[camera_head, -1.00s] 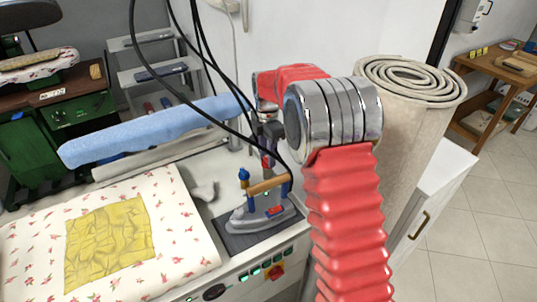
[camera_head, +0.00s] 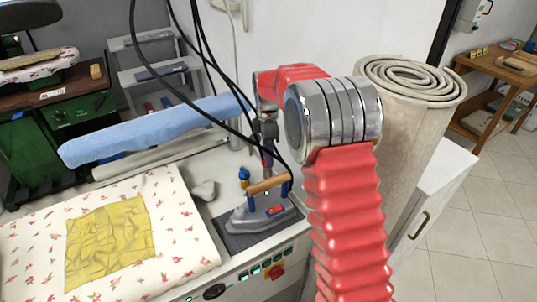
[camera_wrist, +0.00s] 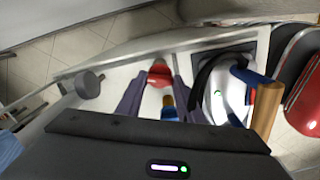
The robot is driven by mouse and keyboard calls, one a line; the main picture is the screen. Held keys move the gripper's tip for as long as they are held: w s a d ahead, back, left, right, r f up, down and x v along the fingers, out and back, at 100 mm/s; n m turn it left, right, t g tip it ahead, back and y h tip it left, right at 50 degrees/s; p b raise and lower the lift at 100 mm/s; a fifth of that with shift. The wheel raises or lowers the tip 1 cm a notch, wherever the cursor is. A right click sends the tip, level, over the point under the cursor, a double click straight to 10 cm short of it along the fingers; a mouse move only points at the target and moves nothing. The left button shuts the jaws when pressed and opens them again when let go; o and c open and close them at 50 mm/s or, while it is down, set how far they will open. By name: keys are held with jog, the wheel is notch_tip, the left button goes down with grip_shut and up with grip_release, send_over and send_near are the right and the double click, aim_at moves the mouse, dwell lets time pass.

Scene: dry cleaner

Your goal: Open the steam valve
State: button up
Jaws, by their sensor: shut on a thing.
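My gripper (camera_head: 267,160) points down behind the steam iron, and it also shows in the wrist view (camera_wrist: 159,76). Its two purple fingers are shut on a red valve handle (camera_wrist: 160,71), which shows between the fingertips. The head view barely shows the handle, as my fingers hide it. A blue fitting with a brass part (camera_wrist: 168,104) shows close to the fingers in the wrist view. A blue knob (camera_head: 244,174) stands upright just left of my gripper in the head view. I cannot tell the valve body or the exact handle angle.
A steam iron (camera_head: 262,215) with a wooden handle rests on a dark pad right in front of my gripper. Black hoses (camera_head: 205,60) hang close to the arm. A grey knob (camera_head: 204,190) lies to the left. A rolled carpet (camera_head: 405,120) stands to the right.

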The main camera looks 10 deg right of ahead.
jog(key=m, duration=0.7)
jog(key=shift+w+r, duration=0.2)
jog(key=shift+w, duration=0.05)
jog(key=m, duration=0.6)
jog(key=shift+m, duration=0.4)
jog(key=o, duration=0.7)
jog(key=shift+c, duration=0.2)
jog(key=o, duration=0.4)
jog(key=shift+s+f, duration=0.1)
